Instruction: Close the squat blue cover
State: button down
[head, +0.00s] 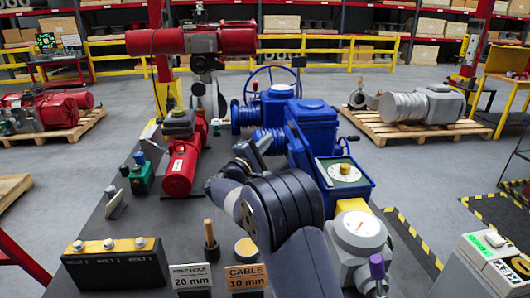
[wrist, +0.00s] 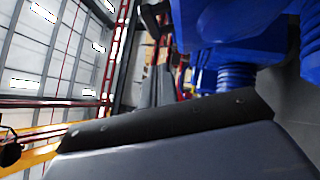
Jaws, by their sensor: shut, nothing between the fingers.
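A large blue valve actuator (head: 312,122) stands on the dark bench, right of the middle in the head view. A squat blue box (head: 362,192) with a pale face and a yellow knob sits at its near right side. I cannot tell for sure which blue part is the cover, or how far open it is. My gripper (head: 262,145) is beside the actuator's left side, mostly hidden by my arm; contact cannot be told. In the wrist view, my shut, empty fingers (wrist: 158,88) point ahead, and blue housing (wrist: 240,25) fills the upper right.
A red actuator (head: 183,160) stands to the left on the bench (head: 120,222). A grey-white unit with a round dial (head: 360,228) is at the near right.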

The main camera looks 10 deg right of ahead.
jog(key=d, duration=0.1)
jog(key=d+r+p, duration=0.1)
jog(key=d, duration=0.1)
jog(key=w+d+r, duration=0.1)
jog(key=d, duration=0.1)
jog(key=shift+p, duration=0.35)
